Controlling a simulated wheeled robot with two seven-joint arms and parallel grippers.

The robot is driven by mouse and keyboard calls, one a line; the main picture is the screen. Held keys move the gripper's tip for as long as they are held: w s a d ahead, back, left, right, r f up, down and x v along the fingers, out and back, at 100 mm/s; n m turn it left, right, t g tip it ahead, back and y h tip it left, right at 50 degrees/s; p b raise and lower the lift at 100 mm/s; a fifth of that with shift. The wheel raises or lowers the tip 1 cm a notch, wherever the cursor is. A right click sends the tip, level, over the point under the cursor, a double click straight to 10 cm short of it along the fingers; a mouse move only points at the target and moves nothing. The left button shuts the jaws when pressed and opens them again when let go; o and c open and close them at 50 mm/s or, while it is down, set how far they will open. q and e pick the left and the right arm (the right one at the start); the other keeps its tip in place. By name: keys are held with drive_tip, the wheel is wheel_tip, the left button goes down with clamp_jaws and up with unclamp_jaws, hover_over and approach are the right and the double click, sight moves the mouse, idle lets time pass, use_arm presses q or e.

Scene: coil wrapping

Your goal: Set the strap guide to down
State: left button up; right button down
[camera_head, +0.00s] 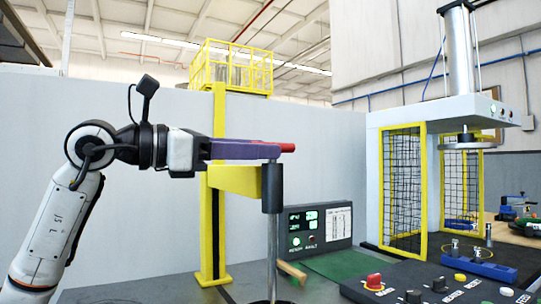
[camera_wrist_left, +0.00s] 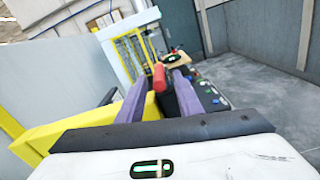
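A red-ended handle (camera_head: 287,148) sits on top of a dark cylinder (camera_head: 272,188) on an upright metal rod, beside a yellow bracket (camera_head: 235,180). I cannot tell for certain which part is the strap guide. My left gripper (camera_head: 270,149) reaches in level from the left with its purple fingers at the handle. In the left wrist view the red end (camera_wrist_left: 159,76) lies between the two spread fingertips, with a gap visible on the right side. The left gripper looks open around it. My right gripper is not in view.
A yellow post (camera_head: 218,120) stands behind the bracket. A panel with green lights (camera_head: 318,228) is behind the rod. A control board with a red knob (camera_head: 374,281) and several buttons lies front right. A press with yellow mesh guards (camera_head: 403,185) stands at the right.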

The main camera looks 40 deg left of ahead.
use_arm(q)
drive_tip(key=b+v, duration=0.2)
drive_tip(key=v, duration=0.4)
drive_tip(key=shift+s, duration=0.4)
drive_tip(key=shift+a, duration=0.15)
